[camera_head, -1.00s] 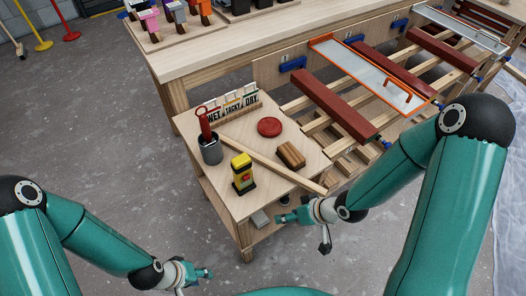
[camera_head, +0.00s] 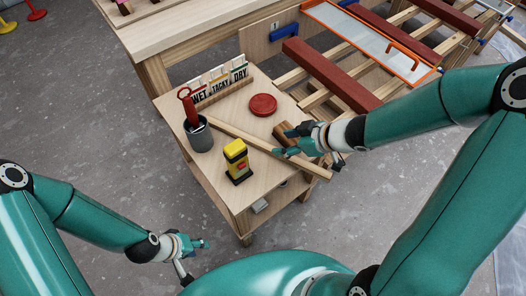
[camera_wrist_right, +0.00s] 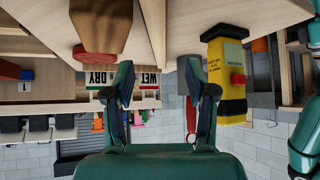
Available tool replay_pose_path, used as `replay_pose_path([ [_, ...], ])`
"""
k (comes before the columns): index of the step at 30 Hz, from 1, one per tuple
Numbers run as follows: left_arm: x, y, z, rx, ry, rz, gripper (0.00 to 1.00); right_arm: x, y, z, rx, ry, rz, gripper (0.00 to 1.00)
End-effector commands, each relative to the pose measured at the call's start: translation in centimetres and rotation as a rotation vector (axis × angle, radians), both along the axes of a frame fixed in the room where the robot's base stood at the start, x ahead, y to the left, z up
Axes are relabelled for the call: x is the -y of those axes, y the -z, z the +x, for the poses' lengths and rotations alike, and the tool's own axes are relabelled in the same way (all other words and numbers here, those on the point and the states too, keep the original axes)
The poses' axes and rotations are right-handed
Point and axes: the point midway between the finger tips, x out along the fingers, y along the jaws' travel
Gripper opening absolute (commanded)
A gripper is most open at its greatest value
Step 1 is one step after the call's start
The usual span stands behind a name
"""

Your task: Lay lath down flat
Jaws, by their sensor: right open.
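The lath (camera_head: 240,136) is a long, thin, pale wooden strip running diagonally across the small table, its near end (camera_head: 322,174) at the front right edge. I cannot tell whether it rests on its face or its edge. My right gripper (camera_head: 283,145) is over the table, beside or above the lath's right half. In the right wrist view, my right gripper (camera_wrist_right: 162,88) is open and empty, and the lath (camera_wrist_right: 154,28) shows beyond the gap between its fingers. My left gripper (camera_head: 205,244) is low at the left, away from the table; its jaws are too small to read.
On the small table (camera_head: 222,183) stand a yellow-and-black bottle (camera_head: 237,162), a grey cup (camera_head: 199,138) with a red-handled tool, a red disc (camera_head: 263,105) and a WET/TACKY/DRY sign rack (camera_head: 222,90). A brown wooden block (camera_head: 281,131) sits partly behind my right gripper. Red battens (camera_head: 330,75) lie behind.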

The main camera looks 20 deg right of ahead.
Motion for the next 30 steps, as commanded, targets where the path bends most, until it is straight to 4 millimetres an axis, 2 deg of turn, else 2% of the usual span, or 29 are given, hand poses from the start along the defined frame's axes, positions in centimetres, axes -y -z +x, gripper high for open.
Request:
replay_pose_path([
  [1, 0.0, 1.3, 0.0, 0.0, 0.0, 0.0, 0.4, -0.6, 1.3, 0.5, 0.0, -0.004, 0.001, 0.56],
  [3, 0.0, 1.8, 0.0, 0.0, 0.0, 0.0, 0.4, -1.0, 1.9, 1.1, 0.001, -0.003, 0.001, 0.56],
  [11, 0.0, 2.5, 0.0, 0.001, 0.0, 0.0, 0.4, -1.8, 2.7, 2.0, 0.0, -0.001, 0.0, 0.56],
  [21, 0.0, 5.7, 0.0, 0.001, 0.0, 0.0, 0.4, -3.7, 6.0, 4.2, -0.001, -0.003, -0.001, 0.56],
  [30, 0.0, 5.7, 0.0, 0.001, 0.0, 0.0, 0.4, -4.1, 6.1, 4.6, 0.0, -0.001, 0.0, 0.56],
])
